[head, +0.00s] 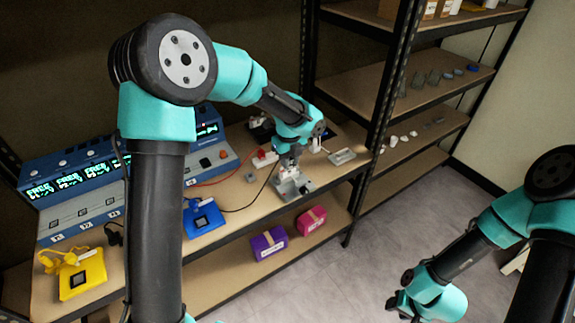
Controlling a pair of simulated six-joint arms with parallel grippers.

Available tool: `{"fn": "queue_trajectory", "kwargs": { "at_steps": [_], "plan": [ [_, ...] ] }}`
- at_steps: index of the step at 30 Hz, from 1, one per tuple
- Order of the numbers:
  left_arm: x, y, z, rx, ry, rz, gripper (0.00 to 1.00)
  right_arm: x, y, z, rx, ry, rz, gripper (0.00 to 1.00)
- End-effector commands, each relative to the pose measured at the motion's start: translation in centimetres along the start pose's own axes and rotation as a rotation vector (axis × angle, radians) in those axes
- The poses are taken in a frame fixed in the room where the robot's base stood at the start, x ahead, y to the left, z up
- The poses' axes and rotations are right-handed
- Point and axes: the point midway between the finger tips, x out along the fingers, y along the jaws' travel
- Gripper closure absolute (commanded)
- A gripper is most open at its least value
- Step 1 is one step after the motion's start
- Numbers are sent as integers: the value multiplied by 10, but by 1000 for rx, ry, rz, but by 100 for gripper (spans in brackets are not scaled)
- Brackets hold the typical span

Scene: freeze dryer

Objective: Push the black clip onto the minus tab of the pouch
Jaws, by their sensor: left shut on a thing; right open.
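My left gripper (289,165) points down over a grey fixture (296,187) near the front edge of the bench. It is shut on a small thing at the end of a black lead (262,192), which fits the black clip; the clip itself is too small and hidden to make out. The pouch and its minus tab cannot be told apart at the fixture, under and behind the gripper. A red clip (265,158) lies left of the gripper, with a red lead (212,183) running to it. My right gripper (402,306) is open and empty, low over the floor, away from the bench.
Blue instruments with lit displays (80,185) line the back left. A small tray (342,157) lies right of the fixture. Purple and pink boxes are below. A shelf post (392,90) stands right.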

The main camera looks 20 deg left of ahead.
Motion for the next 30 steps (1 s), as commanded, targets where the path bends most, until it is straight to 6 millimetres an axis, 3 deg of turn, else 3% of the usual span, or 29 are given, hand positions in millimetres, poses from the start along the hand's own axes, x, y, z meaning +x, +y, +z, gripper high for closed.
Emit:
{"fn": "queue_trajectory", "kwargs": {
  "at_steps": [14,30],
  "plan": [
    [0,-6,5,1,0,0,97,0,0,0,0,0,0,57],
    [0,-40,40,0,0,0,97,0,0,0,0,0,0,57]
  ]
}}
